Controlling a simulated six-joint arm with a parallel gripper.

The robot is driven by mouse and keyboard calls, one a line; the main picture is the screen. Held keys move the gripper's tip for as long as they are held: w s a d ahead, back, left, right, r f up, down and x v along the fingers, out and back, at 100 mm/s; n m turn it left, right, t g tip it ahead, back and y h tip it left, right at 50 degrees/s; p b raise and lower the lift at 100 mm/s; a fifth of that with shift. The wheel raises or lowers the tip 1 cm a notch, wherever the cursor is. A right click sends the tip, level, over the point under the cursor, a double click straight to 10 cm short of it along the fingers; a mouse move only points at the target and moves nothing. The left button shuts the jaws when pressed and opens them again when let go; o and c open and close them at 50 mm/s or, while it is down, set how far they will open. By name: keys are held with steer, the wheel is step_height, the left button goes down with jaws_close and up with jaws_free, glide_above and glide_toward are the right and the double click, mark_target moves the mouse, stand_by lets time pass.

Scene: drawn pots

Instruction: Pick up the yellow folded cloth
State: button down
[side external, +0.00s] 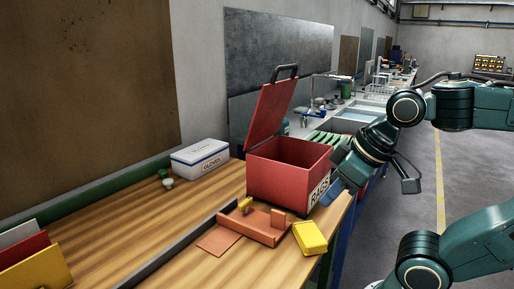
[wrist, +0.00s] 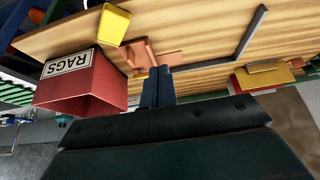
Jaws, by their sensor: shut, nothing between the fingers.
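The yellow folded cloth (side external: 310,237) lies on the wooden bench near its front edge, in front of the red RAGS box. It shows at the upper left in the wrist view (wrist: 112,25). My gripper (side external: 330,192) is at the right side of the red box in the side view, above and to the right of the cloth and apart from it. In the wrist view its two dark blue fingers (wrist: 158,88) are together with nothing between them, pointing toward the bench.
The red RAGS box (side external: 285,178) stands with its lid open, close to my gripper. An orange tray (side external: 255,229) with a small yellow item (side external: 245,205) lies left of the cloth. A white GLOVES box (side external: 200,158) stands further back. The left bench middle is largely clear.

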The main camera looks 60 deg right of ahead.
steer(key=shift+c, duration=1.6)
jaws_free()
steer(key=m+g, duration=0.6)
steer(key=m, duration=0.3)
glide_above(309, 230)
step_height(309, 230, down, 6)
steer(key=shift+f, duration=0.25)
steer(key=shift+f, duration=4.15)
